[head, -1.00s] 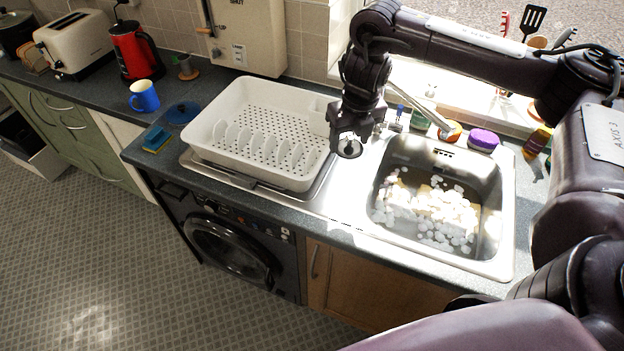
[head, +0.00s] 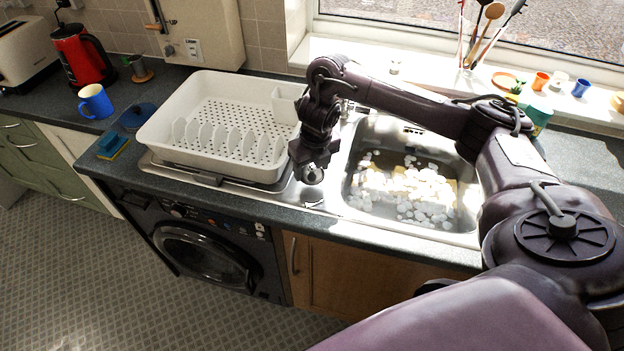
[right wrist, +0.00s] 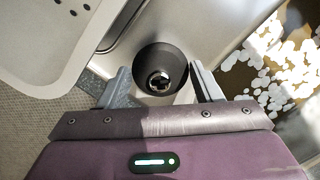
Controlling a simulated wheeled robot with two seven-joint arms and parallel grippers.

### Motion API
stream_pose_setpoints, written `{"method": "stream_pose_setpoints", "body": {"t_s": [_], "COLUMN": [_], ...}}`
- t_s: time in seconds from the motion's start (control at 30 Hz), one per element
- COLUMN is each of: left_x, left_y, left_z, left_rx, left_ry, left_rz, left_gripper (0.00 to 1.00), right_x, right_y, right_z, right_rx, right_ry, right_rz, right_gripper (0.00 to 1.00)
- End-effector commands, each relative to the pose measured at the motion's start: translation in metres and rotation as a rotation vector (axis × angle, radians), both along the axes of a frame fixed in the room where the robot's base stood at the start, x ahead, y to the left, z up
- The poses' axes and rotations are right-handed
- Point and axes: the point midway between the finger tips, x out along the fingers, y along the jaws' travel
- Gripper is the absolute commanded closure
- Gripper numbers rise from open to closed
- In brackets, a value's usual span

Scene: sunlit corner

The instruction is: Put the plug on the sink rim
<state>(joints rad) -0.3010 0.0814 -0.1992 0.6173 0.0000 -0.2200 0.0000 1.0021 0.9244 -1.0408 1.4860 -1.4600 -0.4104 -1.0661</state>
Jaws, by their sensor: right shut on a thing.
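The plug (right wrist: 160,70) is a dark round piece with a bright metal middle. It sits between the two fingertips of my right gripper (right wrist: 163,82) in the right wrist view. In the head view my right gripper (head: 311,168) points down with the plug (head: 312,175) at its tip. It is over the metal sink rim (head: 332,199), left of the basin, near the counter's front edge. Whether the plug touches the metal is unclear. The rim's metal also shows beyond the plug in the right wrist view (right wrist: 215,25). My left gripper is not in view.
A white dish rack (head: 160,140) stands close on the left of the gripper. The basin (head: 410,190) on the right holds water with foam and pale objects. A blue mug (head: 96,101), a sponge (head: 112,146) and a red kettle (head: 80,58) are farther left.

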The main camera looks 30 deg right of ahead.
Motion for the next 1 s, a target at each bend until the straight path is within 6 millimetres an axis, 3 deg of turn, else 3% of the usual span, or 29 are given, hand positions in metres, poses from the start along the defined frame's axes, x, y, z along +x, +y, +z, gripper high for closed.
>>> {"method": "stream_pose_setpoints", "body": {"t_s": [0.1,0.23,0.67,0.7,0.87,1.0], "left_x": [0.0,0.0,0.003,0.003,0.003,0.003], "left_y": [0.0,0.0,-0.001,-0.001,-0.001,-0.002], "left_z": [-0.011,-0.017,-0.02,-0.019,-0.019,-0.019], "left_rx": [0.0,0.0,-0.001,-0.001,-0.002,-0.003], "left_ry": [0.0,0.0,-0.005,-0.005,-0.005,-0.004], "left_rz": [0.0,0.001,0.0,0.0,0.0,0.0], "left_gripper": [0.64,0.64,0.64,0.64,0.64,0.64], "right_x": [-0.002,-0.001,0.0,0.0,-0.001,-0.001], "right_y": [0.001,0.001,0.0,0.0,0.0,0.0], "right_z": [-0.022,-0.036,-0.041,-0.04,-0.04,-0.04], "right_rx": [0.002,0.001,0.0,0.0,0.0,0.0], "right_ry": [0.006,0.004,0.001,0.001,0.002,0.002], "right_rz": [-0.001,-0.001,0.0,0.0,0.0,0.0], "right_gripper": [0.65,0.65,0.65,0.39,0.19,0.19]}}
